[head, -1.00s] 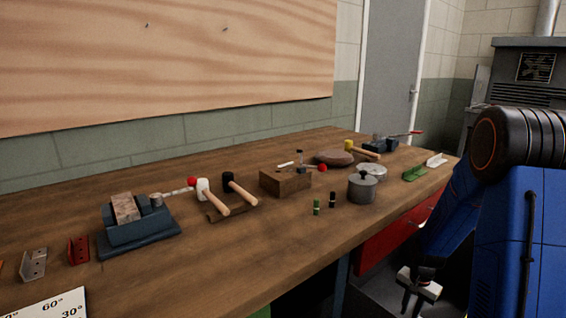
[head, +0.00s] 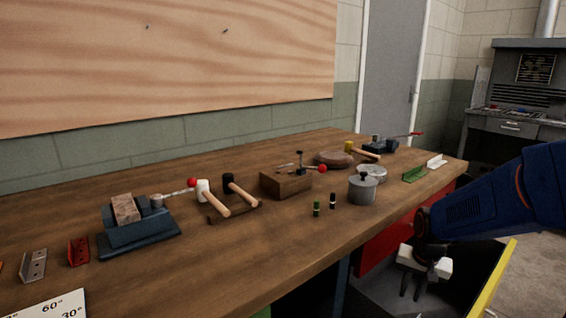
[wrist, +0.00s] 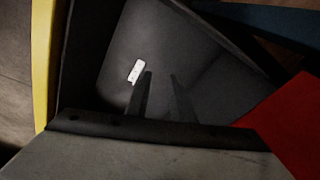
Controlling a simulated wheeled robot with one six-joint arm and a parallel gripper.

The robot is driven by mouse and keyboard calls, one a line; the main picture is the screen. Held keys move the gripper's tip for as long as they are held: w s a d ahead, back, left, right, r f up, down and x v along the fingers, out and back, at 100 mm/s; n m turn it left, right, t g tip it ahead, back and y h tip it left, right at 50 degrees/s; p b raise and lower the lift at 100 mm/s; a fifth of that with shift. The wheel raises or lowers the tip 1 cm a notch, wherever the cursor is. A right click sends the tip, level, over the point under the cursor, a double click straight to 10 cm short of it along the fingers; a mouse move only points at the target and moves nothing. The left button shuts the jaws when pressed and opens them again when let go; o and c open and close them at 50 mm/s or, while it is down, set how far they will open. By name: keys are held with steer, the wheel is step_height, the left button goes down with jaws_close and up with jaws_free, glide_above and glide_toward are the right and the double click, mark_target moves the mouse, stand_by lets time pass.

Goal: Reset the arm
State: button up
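My gripper (head: 416,290) hangs at the lower right of the head view, in front of the workbench (head: 285,245) and lower than its top. It points down over a dark open bin (head: 465,293) with a yellow edge. In the wrist view the two dark fingers (wrist: 161,80) stand apart with nothing between them. A small white piece (wrist: 135,71) lies on the dark surface beyond the fingertips, beside the left finger in the picture. My blue arm reaches in from the right edge of the head view.
The benchtop holds a blue vise-like fixture (head: 140,230), mallets (head: 213,199), a wooden block (head: 286,184), a grey metal pot (head: 363,189) and small brackets. A red drawer front (head: 385,240) is close to my gripper. A grey cabinet (head: 520,95) stands at the back right.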

steer(key=s+a+r+n+t, duration=0.1)
steer(key=s+a+r+n, duration=0.2)
steer(key=s+r, duration=0.3)
steer(key=s+a+r+n+t, duration=0.1)
steer(key=s+a+r+n, duration=0.2)
steer(key=s, duration=1.1)
step_height(320, 180, up, 4)
steer(key=shift+s+a+f+t, duration=0.3)
steer(key=shift+a+t, duration=0.1)
steer(key=shift+a, duration=0.15)
